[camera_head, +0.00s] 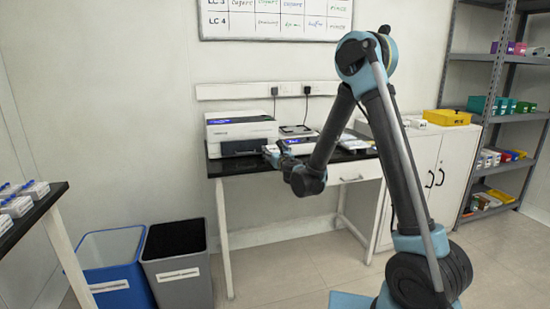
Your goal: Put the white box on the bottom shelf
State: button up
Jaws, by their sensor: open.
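My gripper (271,152) is at the end of my arm, over the front of the black-topped table (236,166). It is open, small in view and partly hidden by my wrist. A pale, box-like item (301,147) lies just behind the gripper and wrist on this table; I cannot tell if it is the white box or whether they touch. The grey metal shelf unit stands at the right. Its bottom shelf (476,216) is near the floor and holds a yellow tray (501,196) and several small boxes.
A white instrument (241,134) stands on the table. A white cabinet (405,178) with a yellow bin (446,117) on top is between table and shelves. Blue (112,262) and grey (177,270) waste bins stand left. Floor before the shelves is clear.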

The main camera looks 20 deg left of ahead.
jog(key=shift+w+a, duration=0.2)
jog(key=shift+w, duration=0.15)
jog(key=c, duration=1.4)
jog(key=shift+r, duration=0.15)
jog(key=shift+c, duration=0.2)
